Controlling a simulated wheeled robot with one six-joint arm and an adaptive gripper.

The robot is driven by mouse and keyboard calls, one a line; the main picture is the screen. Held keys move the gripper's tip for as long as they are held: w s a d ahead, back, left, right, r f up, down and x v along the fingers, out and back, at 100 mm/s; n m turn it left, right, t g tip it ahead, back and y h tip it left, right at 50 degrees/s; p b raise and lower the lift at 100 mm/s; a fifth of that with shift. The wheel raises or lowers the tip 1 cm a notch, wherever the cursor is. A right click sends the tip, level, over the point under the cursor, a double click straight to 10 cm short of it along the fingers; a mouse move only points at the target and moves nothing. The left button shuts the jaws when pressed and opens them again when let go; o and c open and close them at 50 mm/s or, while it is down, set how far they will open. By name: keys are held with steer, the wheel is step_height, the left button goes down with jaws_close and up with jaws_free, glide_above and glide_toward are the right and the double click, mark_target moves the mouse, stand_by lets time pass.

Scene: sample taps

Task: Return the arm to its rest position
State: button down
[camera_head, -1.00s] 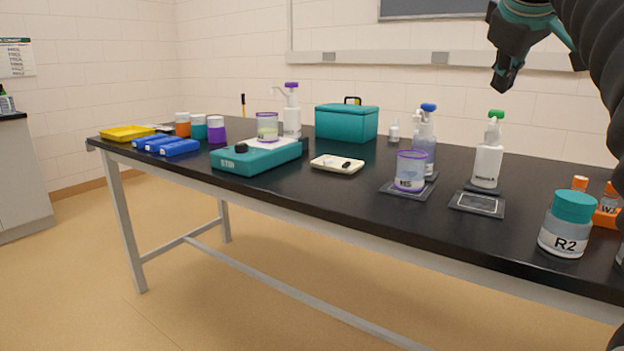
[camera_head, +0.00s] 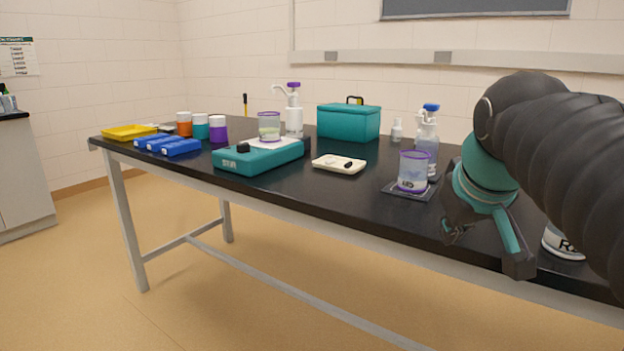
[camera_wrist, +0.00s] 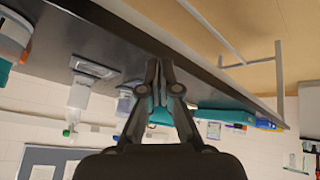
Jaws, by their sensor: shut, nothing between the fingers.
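My gripper (camera_head: 457,232) is in front of the right part of the black bench in the head view, low and near the front edge, with my dark arm coming in from the right. In the wrist view my gripper (camera_wrist: 158,85) has its two fingers together with nothing between them. The wrist picture looks upside down, with the bench (camera_wrist: 115,40) at the top. In the head view my arm hides the white green-topped bottle and most of the R2 jar (camera_head: 563,243). The green-topped bottle (camera_wrist: 77,100) shows in the wrist view.
A purple-rimmed beaker (camera_head: 413,172) on a dark pad and a blue-topped bottle (camera_head: 427,145) stand just left of my gripper. A teal stirrer (camera_head: 260,157), white tray (camera_head: 339,164) and teal box (camera_head: 348,122) are farther left. The floor before the bench is clear.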

steer(key=s+a+f+m, duration=0.1)
steer(key=s+f, duration=0.4)
steer(key=f, duration=0.5)
steer(key=s+a+f+m+g+y, duration=0.1)
steer(key=s+a+f, duration=0.2)
steer(key=s+f, duration=0.3)
step_height(320, 180, down, 4)
steer(key=shift+s+a+f, duration=0.1)
steer(key=shift+s+a, duration=0.05)
steer(key=shift+a, duration=0.05)
